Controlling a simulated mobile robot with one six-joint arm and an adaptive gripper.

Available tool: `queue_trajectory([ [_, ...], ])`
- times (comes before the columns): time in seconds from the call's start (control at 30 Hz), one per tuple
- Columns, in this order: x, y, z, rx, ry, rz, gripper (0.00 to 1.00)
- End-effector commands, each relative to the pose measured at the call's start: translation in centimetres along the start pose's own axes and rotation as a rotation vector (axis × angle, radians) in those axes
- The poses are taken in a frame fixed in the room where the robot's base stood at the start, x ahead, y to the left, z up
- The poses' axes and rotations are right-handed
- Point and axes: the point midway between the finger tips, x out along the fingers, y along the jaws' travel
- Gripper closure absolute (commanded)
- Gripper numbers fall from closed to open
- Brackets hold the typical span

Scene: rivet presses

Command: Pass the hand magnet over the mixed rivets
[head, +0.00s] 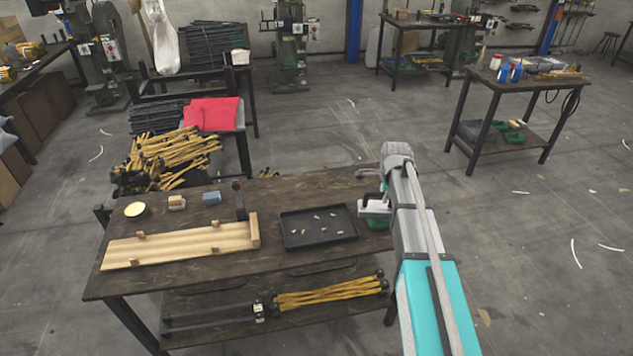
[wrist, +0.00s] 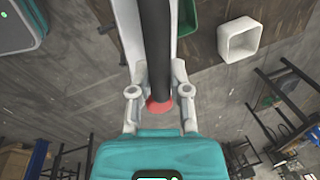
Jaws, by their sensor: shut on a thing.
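My gripper (head: 374,206) is at the right end of the workbench, to the right of the dark tray (head: 322,243). It is shut on the hand magnet (wrist: 158,48), a black bar with a red end close to the palm in the wrist view. The magnet's far end runs out of the top of that view. In the head view my gripper mostly hides it. The mixed rivets (head: 319,229) are several small pale pieces scattered on the tray floor. My gripper is not above them.
A wooden board with blocks (head: 180,244) lies left of the tray. A dark upright object (head: 239,200) stands behind its right end. A green container (head: 380,224) is partly hidden by my gripper. A white square container (wrist: 238,40) shows in the wrist view. Open floor lies to the right.

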Motion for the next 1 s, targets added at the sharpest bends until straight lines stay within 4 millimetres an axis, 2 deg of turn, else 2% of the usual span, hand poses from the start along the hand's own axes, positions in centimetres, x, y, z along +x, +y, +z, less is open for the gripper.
queue_trajectory([
  [0.4,0.0,0.0,-1.1,0.016,0.003,0.0,1.0],
  [0.57,0.0,-0.3,-0.5,0.008,0.002,0.0,1.0],
  [0.77,0.2,-1.3,2.6,-0.029,-0.006,0.0,1.0],
  [0.87,0.4,-2.0,5.2,-0.059,-0.011,0.0,1.0],
  [1.0,0.5,-2.9,9.5,-0.109,-0.021,0.0,1.0],
])
